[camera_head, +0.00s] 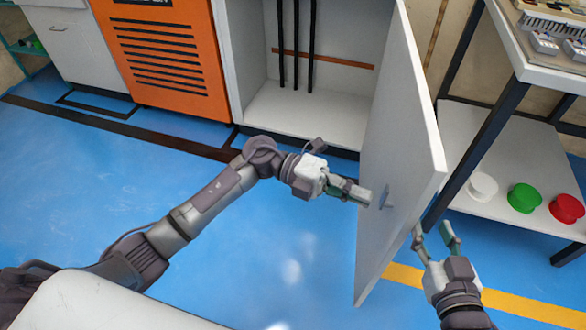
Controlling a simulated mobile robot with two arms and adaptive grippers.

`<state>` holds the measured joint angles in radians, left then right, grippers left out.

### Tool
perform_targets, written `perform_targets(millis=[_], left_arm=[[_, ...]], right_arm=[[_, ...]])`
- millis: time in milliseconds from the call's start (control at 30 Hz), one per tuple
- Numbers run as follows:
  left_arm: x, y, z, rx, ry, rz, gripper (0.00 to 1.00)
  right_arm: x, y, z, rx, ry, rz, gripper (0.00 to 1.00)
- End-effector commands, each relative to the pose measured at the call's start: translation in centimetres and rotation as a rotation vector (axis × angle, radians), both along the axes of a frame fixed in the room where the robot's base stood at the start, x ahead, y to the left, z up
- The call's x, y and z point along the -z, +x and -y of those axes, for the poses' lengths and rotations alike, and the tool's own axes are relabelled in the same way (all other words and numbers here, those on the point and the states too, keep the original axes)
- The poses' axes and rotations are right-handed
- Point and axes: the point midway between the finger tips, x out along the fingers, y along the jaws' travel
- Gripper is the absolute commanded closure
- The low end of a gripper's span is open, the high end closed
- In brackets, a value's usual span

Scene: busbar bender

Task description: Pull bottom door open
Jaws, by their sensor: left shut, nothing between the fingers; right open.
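The bottom door (402,150) is a light grey panel standing wide open, swung out toward me from the right side of the cabinet (300,115). A small grey handle (386,196) shows on the door face turned to the left. My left gripper (366,197) is shut and empty, with its fingertips close to the handle on that face; I cannot tell whether they touch. My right gripper (432,232) is open and empty, on the other side of the door, near its lower right edge.
A table (510,50) with a lower shelf (465,130) stands to the right, its dark leg close to the door. White (482,186), green (524,198) and red (566,208) round pieces sit on that shelf. The blue floor in front is clear.

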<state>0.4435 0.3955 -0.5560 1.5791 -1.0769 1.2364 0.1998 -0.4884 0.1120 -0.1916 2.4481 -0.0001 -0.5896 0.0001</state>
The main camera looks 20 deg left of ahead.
Motion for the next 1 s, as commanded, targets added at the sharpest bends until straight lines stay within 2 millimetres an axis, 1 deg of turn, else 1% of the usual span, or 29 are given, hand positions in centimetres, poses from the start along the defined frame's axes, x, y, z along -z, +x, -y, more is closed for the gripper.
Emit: perform_targets(millis=[167, 400, 600, 767, 1000], left_arm=[[0.1, 0.3, -1.1, -0.003, 0.003, 0.000, 1.00], [0.1, 0.9, -4.7, -0.003, 0.004, -0.001, 1.00], [0.0, 1.4, -7.0, -0.002, 0.002, -0.002, 1.00], [0.0, 1.5, -7.8, 0.000, 0.001, 0.000, 1.00], [0.0, 1.5, -7.8, 0.000, 0.001, 0.000, 1.00]], right_arm=[[0.0, 0.0, 0.0, -0.001, 0.000, 0.001, 0.54], [0.0, 0.0, 0.0, -0.001, 0.001, 0.002, 0.54], [0.0, 0.0, 0.0, 0.000, 0.000, 0.002, 0.54], [0.0, 0.0, 0.0, 0.000, 0.000, 0.002, 0.54], [0.0, 0.0, 0.0, 0.000, 0.000, 0.002, 0.54]])
